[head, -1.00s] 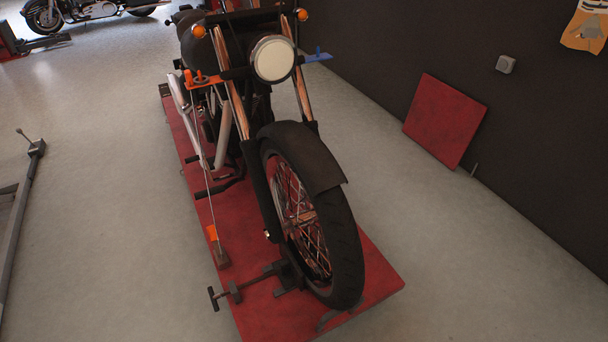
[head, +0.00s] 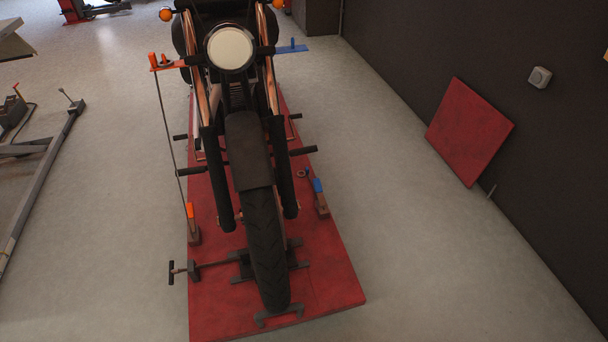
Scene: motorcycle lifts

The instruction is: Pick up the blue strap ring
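A small dark ring (head: 302,173) lies on the red lift deck (head: 335,275), right of the motorcycle's front wheel. It looks like the strap ring, but its colour is too small to tell. Beside it is a brown anchor block with a blue top (head: 318,186). A blue bracket with an upright peg (head: 292,48) sticks out at the right handlebar. On the left side an orange bracket (head: 167,63) is linked by a taut line to an orange-topped anchor (head: 191,211). Neither of my grippers is in view.
The motorcycle (head: 243,150) stands upright on the deck, its front wheel in a clamp with a T-handle (head: 172,272) at left. Open grey floor lies right of the lift. A red panel (head: 469,132) leans on the dark wall. Another lift's beam (head: 40,190) is at left.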

